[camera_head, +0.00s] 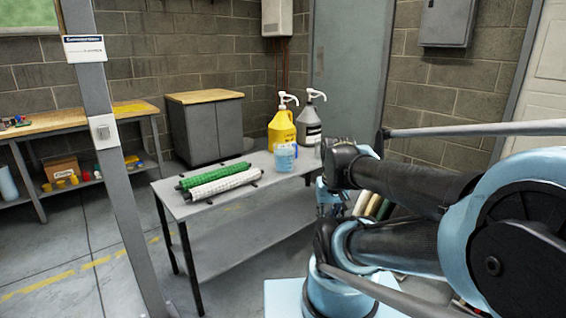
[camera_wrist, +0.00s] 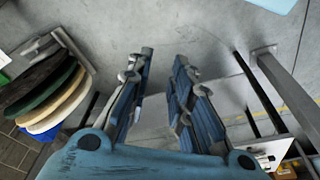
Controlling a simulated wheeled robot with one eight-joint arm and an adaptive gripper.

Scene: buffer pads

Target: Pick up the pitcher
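The pitcher (camera_head: 285,157) is a translucent light-blue vessel. It stands upright on the grey table (camera_head: 205,208), near its far right end, in front of the pump bottles. I cannot make it out in the wrist view. My gripper (camera_wrist: 164,58) is open and empty in the wrist view, its two blue-grey fingers apart over bare floor. In the head view my arm covers much of my gripper, which is to the right of the table's right end, lower than the pitcher and apart from it.
A yellow pump jug (camera_head: 281,130) and a grey pump jug (camera_head: 309,127) stand close behind the pitcher. Green (camera_head: 213,175) and white (camera_head: 222,186) rollers lie left of it. Several round pads (camera_wrist: 52,100) stand in a rack at the left of the wrist view. A post (camera_head: 112,165) rises at left.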

